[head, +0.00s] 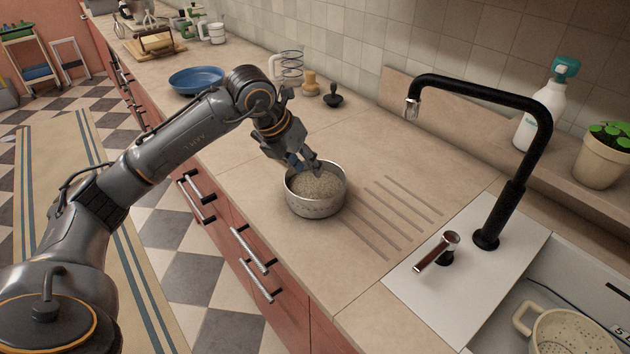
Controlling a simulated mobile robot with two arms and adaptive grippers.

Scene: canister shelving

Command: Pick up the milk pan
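The milk pan (314,206) is a small round metal pan with a speckled inside. It stands upright on the beige counter, just left of the drainer grooves. No handle of it shows; one may be hidden behind my gripper. My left gripper (306,166) reaches down from the upper left to the pan's far rim, its fingertips at or just over the rim. I cannot tell whether the fingers touch the pan or are closed on it. My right gripper is not in view.
A black tap (487,232) and a sink with a cream colander (572,335) are at the right. A blue bowl (197,79), a wooden shaker (310,83) and a black stopper-like item (333,97) stand behind the arm. The counter around the pan is clear.

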